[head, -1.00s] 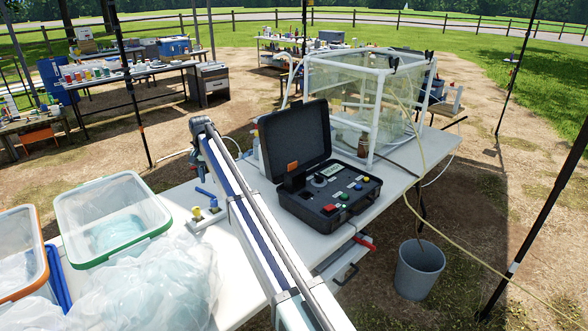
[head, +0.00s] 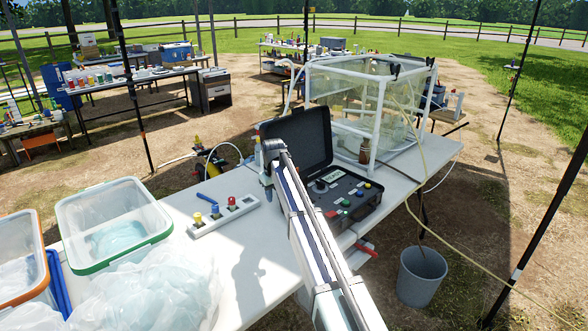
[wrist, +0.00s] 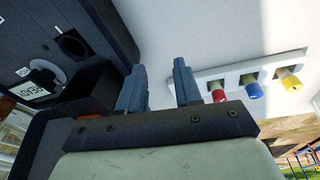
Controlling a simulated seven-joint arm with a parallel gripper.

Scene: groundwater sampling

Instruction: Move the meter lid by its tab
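The meter (head: 345,195) is a black case on the white table, with its black lid (head: 303,138) standing open at the back. My arm crosses in front of the case's left side and hides the lid's lower left part in the head view. In the wrist view the meter's panel (wrist: 75,45) is at the left, with a dark block beside my left finger. A small orange piece (wrist: 90,124), possibly the tab, shows at the palm's edge, partly hidden. My gripper (wrist: 160,85) is open, with nothing visible between its fingers.
A white strip with red, blue and yellow knobs (head: 223,216) lies left of my arm. A green-rimmed bin (head: 168,235) and plastic bags (head: 165,285) fill the table's left. A white-framed clear enclosure (head: 378,115) stands behind the meter. A grey bucket (head: 421,275) is on the ground.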

